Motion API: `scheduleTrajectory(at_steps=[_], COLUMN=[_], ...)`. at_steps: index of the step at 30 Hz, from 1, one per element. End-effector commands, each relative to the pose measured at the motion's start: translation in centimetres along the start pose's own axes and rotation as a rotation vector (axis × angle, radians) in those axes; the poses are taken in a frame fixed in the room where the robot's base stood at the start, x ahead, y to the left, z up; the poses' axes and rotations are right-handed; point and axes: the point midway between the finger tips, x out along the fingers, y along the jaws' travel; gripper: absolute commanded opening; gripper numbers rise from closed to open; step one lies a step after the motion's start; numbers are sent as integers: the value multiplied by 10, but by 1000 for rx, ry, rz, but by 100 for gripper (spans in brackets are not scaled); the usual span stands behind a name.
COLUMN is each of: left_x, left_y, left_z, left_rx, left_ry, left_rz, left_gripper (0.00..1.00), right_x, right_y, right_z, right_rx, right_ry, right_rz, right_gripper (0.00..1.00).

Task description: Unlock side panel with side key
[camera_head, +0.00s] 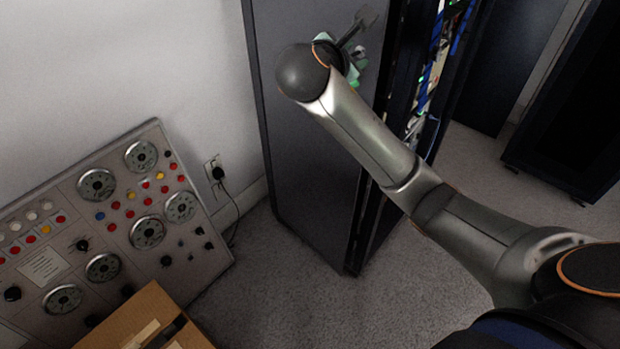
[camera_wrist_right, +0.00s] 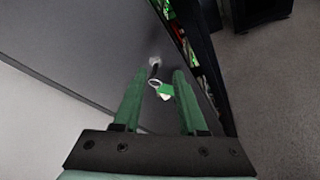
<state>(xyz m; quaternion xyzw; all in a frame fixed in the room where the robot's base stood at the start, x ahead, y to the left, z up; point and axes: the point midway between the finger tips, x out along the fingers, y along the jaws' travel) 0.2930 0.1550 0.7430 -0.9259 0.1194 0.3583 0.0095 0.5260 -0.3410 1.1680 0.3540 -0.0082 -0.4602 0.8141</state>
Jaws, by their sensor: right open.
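The dark side panel (camera_head: 305,130) of the rack cabinet stands upright in the head view, and it fills much of the right wrist view (camera_wrist_right: 95,45). A small round silver lock (camera_wrist_right: 154,62) sits on the panel. The side key (camera_wrist_right: 154,71) appears to be at the lock, with a ring and a green and white tag (camera_wrist_right: 165,91) hanging from it. My right gripper (camera_wrist_right: 158,76) is open, with one green finger on each side of the key and tag. In the head view it shows only partly, behind my wrist. My left gripper is out of view.
The rack's open front shows blue cables and green lights (camera_head: 430,75). A control console (camera_head: 110,215) with dials and buttons stands at left, with a cardboard box (camera_head: 145,320) before it. Other dark cabinets (camera_head: 570,120) stand at right. The carpet (camera_head: 290,300) before the rack is clear.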

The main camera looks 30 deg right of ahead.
Motion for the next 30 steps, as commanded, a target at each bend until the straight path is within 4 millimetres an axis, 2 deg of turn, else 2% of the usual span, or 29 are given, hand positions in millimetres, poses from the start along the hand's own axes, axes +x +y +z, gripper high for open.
scheduleTrajectory(at_steps=[1,4,14,30], left_x=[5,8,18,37], left_y=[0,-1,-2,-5], left_z=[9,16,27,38], left_rx=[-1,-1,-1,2], left_ry=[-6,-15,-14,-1], left_rz=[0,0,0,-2], left_gripper=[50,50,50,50], right_x=[5,12,29,46], right_y=[-7,-11,-31,-79], right_z=[-15,-34,-94,-189], right_rx=[2,10,40,96], right_ry=[11,29,89,197], right_rz=[7,28,83,147], right_gripper=[41,41,41,41])
